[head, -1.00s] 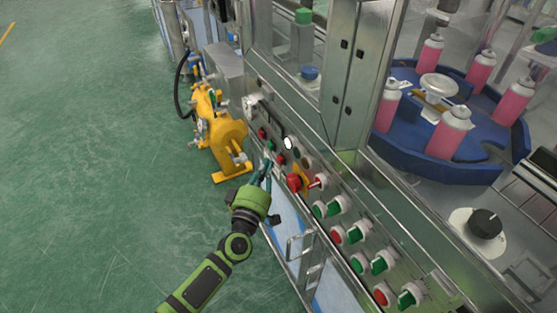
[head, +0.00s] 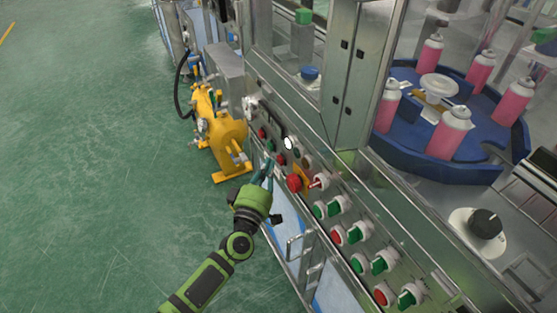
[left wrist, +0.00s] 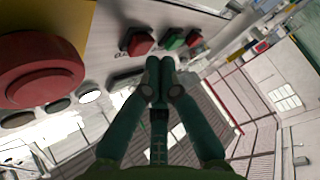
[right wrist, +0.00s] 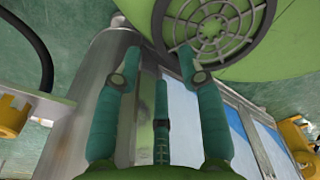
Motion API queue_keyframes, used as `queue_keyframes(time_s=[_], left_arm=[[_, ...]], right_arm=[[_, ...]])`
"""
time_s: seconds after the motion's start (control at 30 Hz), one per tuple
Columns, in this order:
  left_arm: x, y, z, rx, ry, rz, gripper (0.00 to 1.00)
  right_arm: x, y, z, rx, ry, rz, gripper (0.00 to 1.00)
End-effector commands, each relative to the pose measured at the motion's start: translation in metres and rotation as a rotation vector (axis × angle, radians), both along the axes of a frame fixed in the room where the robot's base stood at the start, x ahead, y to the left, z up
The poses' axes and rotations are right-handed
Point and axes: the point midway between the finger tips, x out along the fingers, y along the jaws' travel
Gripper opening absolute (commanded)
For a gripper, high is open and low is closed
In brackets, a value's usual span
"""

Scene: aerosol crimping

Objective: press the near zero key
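The near red key (head: 281,159) is on the sloped control panel, beside a green key (head: 270,145) and a farther red key (head: 262,133). In the left wrist view the near red key (left wrist: 138,42) has a small dark mark beside it, too blurred to read surely as a zero. My left gripper (head: 267,166) is just left of this key at the panel's edge. In the left wrist view its fingertips (left wrist: 160,77) are together, empty, below the row of keys; contact cannot be told. My right gripper (right wrist: 160,65) shows only in its wrist view, fingers apart and empty.
A large red mushroom button (head: 294,182) on a yellow plate sits close to the left gripper. Several green and red switches run along the panel. A yellow machine (head: 228,135) stands on the floor behind the gripper. The green floor (head: 90,160) at left is clear.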

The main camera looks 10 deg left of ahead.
Motion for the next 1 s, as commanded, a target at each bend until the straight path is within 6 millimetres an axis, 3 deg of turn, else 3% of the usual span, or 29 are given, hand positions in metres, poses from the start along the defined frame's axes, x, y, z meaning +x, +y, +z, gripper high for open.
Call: queue_keyframes(time_s=[1.0], left_arm=[[0.0057,-0.0083,-0.0001,0.000,0.000,0.000,0.00]], right_arm=[[-0.0004,0.0006,-0.0001,0.001,0.001,-0.001,0.40]])
